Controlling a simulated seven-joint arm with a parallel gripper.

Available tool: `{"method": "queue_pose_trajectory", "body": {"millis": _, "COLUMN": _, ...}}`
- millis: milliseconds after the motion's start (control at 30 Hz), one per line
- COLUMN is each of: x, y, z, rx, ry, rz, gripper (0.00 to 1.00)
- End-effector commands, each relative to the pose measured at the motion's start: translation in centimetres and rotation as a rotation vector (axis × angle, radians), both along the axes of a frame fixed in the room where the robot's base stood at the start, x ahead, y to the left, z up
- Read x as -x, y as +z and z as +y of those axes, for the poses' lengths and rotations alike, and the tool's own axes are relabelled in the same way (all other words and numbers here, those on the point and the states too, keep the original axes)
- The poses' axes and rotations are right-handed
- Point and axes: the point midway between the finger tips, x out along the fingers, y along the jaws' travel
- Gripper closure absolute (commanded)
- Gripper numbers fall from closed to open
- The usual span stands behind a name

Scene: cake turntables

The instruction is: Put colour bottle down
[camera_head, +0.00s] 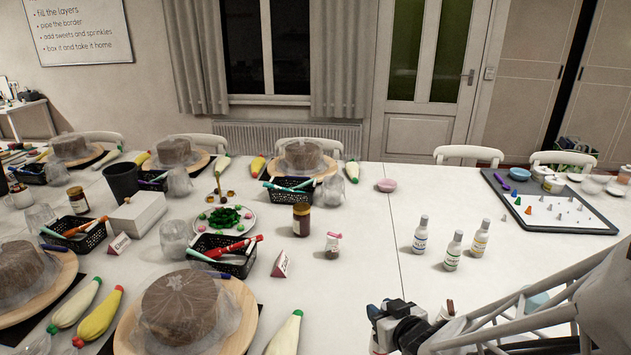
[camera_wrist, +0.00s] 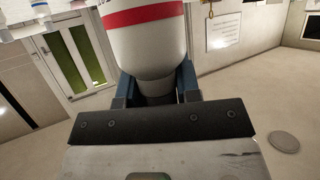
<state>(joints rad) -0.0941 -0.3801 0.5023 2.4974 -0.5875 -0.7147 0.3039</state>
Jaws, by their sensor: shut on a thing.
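My gripper (camera_head: 390,318) is at the lower right in the head view, over the front of the white table. In the wrist view its two blue-grey fingers (camera_wrist: 157,88) are shut on the colour bottle (camera_wrist: 145,38), a white bottle with a red band. Its far end is cut off by the frame's upper edge. In the head view I cannot make out the held bottle clearly. Three similar white bottles, a left one (camera_head: 420,236), a front one (camera_head: 453,252) and a right one (camera_head: 481,238), stand upright in a group behind my gripper.
A grey-rimmed tray (camera_head: 577,231) with small nozzles lies at the right. A small jar with a pink top (camera_head: 333,245) and a dark brown jar (camera_head: 301,219) stand left of the bottles. Bare table (camera_head: 365,285) lies between the small jar and my gripper.

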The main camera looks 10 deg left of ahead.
Motion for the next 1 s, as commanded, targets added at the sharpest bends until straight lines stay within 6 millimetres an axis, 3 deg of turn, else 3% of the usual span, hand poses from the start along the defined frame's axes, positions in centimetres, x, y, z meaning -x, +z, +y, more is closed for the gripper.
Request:
{"method": "queue_pose_trajectory", "body": {"millis": 400, "x": 3.2, "y": -0.5, "z": 3.3, "rx": -0.001, "ry": 0.149, "rz": -0.002, "gripper": 1.00}}
{"method": "queue_pose_trajectory", "body": {"millis": 1000, "x": 3.1, "y": -5.3, "z": 3.3, "rx": -0.001, "ry": 0.148, "rz": -0.001, "gripper": 1.00}}
